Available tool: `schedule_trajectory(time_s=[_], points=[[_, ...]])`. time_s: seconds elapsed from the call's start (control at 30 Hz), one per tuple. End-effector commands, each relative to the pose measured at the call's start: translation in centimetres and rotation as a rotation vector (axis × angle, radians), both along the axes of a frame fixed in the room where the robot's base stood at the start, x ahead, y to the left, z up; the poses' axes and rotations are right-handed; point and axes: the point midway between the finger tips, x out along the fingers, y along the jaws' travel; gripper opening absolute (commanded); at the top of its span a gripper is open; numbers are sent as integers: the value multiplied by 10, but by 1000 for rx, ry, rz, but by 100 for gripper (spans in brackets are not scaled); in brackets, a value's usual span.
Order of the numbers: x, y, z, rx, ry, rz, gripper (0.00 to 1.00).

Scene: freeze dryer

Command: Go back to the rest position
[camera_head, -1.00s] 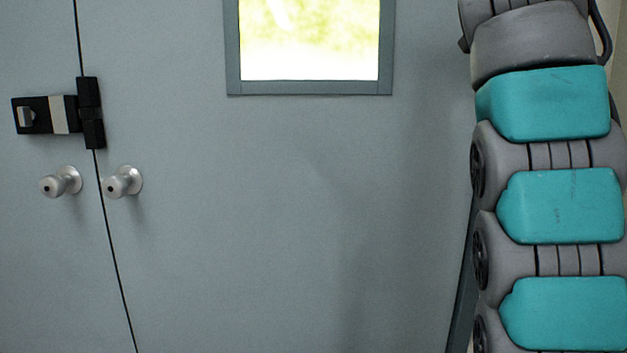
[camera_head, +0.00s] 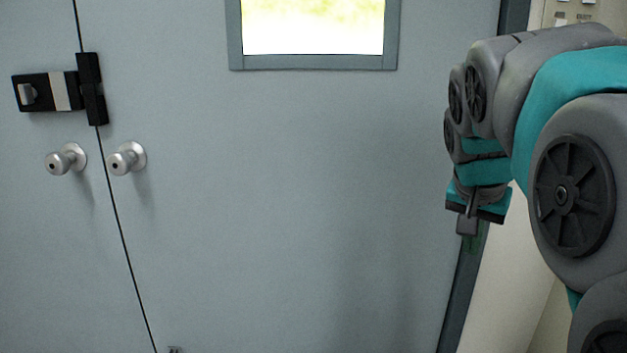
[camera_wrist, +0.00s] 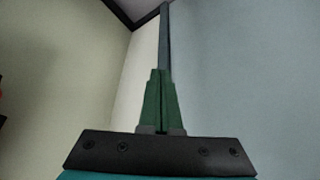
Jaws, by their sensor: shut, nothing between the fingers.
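My gripper (camera_head: 472,238) hangs at the end of my folded arm on the right of the head view, pointing down in front of the door's right edge. In the wrist view, its two green fingers (camera_wrist: 160,78) are together with nothing between them. My teal and grey arm covers much of the right side of the head view.
A grey double door (camera_head: 300,200) fills most of the head view, with a bright window (camera_head: 313,25), two round knobs (camera_head: 66,159) (camera_head: 127,158) and a black latch (camera_head: 50,91). A pale wall (camera_head: 515,270) is at right. The space before the door's middle looks clear.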

Motion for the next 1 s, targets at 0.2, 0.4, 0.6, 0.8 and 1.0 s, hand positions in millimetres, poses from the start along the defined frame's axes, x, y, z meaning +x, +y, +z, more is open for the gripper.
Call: schedule_trajectory(time_s=[0.2, 0.4, 0.6, 0.8, 1.0], points=[[-74, 39, -80, 45, 202, 213, 0], [-153, 72, -148, 102, 375, 413, 0], [-226, 96, -200, 158, 508, 581, 0], [-262, 106, -222, 187, 568, 660, 0], [-266, 107, -224, 190, 573, 671, 0]])
